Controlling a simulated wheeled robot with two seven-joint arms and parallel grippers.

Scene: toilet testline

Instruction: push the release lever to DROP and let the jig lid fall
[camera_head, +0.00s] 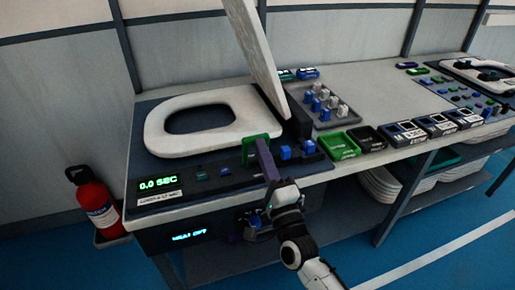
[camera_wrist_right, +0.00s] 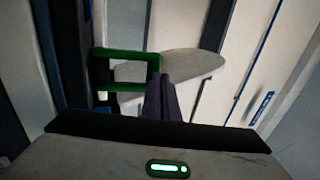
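The jig lid (camera_head: 254,45) is a pale panel standing raised and tilted at the back right of the white seat ring (camera_head: 157,133), which lies flat on the dark jig. A green frame (camera_head: 248,146) stands at the front right of the ring. It also shows in the wrist view (camera_wrist_right: 126,54). My right gripper (camera_head: 262,146) reaches up from the front edge, its purple-grey fingers close together at the frame. In the wrist view the fingertips (camera_wrist_right: 165,78) overlap the frame's right side; I cannot tell whether they touch it. The lever and its DROP mark are not clearly distinguishable. My left gripper is out of view.
A green display (camera_head: 158,183) reads 0.0 SEC. Blue knobs (camera_head: 286,152), a green tray (camera_head: 339,146) and a dark tray (camera_head: 368,138) lie right of my right gripper. A red extinguisher (camera_head: 96,203) stands at the left.

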